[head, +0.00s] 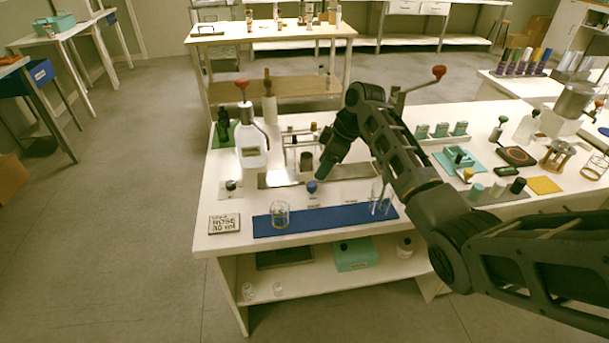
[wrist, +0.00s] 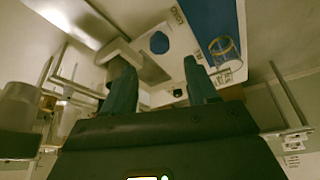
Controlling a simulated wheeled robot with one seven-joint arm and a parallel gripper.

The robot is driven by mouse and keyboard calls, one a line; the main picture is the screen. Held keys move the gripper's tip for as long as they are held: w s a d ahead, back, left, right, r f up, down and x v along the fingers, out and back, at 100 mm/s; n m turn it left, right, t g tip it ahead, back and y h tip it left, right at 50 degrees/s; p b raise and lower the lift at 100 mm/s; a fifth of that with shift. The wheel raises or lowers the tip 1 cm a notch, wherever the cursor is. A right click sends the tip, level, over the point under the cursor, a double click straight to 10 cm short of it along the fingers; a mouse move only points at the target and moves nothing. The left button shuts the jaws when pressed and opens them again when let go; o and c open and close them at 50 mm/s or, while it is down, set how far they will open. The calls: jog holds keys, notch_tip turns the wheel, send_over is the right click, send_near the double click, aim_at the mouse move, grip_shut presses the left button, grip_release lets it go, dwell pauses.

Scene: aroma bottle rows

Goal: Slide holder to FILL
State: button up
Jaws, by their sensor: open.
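My gripper (head: 326,166) is open, pointing down over the metal strip (head: 275,180) on the front table. In the wrist view its two blue-grey fingers (wrist: 160,88) stand wide apart with nothing held between them. A wire-framed stand with a dark cylinder (head: 306,160) is just left of the gripper; I cannot tell for sure which part is the sliding holder. In the wrist view a pale block (wrist: 118,50) lies by the left finger, partly hidden behind it. A blue knob (head: 311,187) sits in front of the strip; it also shows in the wrist view (wrist: 159,42). No FILL label is readable.
A blue mat (head: 330,222) carries a glass beaker (head: 279,214) at left and more glassware (head: 380,198) at right. A white pump bottle (head: 250,145) stands at back left. A ROSE card (head: 224,224) lies at the front left corner.

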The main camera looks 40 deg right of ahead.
aim_at(312, 184)
jog(key=x, duration=0.7)
jog(key=shift+w+f, duration=0.15)
jog(key=shift+f, duration=0.15)
jog(key=shift+a, duration=0.1)
grip_shut()
